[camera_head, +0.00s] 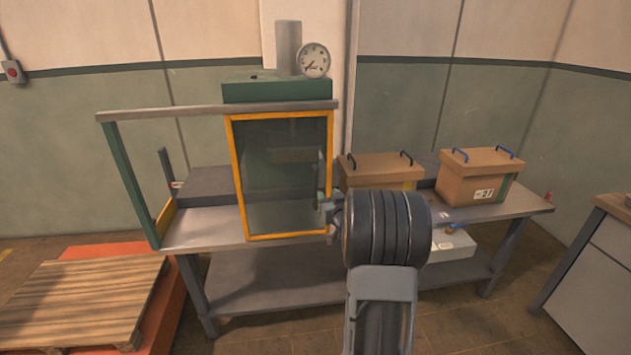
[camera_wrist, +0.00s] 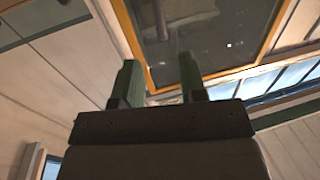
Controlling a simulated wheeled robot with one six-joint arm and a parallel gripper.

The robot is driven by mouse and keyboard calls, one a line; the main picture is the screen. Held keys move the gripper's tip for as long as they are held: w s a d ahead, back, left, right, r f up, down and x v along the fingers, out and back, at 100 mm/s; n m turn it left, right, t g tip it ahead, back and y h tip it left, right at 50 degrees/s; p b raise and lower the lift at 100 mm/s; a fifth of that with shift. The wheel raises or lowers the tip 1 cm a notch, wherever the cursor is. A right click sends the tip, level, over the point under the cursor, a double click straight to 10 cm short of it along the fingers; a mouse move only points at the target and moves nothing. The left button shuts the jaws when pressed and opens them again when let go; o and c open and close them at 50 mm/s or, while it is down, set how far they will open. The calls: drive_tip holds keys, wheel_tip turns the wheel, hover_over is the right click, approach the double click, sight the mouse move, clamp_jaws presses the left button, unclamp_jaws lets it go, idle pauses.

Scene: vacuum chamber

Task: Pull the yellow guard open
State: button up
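The yellow guard (camera_head: 238,180) is an upright yellow frame with a dark see-through pane, standing at the front of the machine on the bench. It looks closed in the head view. My gripper (camera_head: 328,207) is at the guard's lower right edge, partly hidden by my own wrist. In the wrist view my gripper (camera_wrist: 159,75) has its two green-tipped fingers apart, with nothing held between them. The guard's yellow frame and pane (camera_wrist: 215,35) fill the upper part there. A narrow grey bar, probably the guard's handle (camera_wrist: 161,18), shows just beyond the fingertips; contact cannot be told.
The bench (camera_head: 205,232) carries two brown boxes (camera_head: 378,168) (camera_head: 470,185) to the right of the guard. A pressure gauge (camera_head: 314,61) sits on top of the machine. A wooden pallet (camera_head: 75,300) lies at the lower left. A cabinet (camera_head: 600,270) stands at the right.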

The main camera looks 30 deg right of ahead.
sight(316, 180)
drive_tip(key=p+x, duration=0.1)
drive_tip(key=x, duration=1)
drive_tip(key=shift+w+p, duration=0.15)
drive_tip(key=shift+p, duration=0.2)
drive_tip(key=shift+c, duration=0.3)
clamp_jaws()
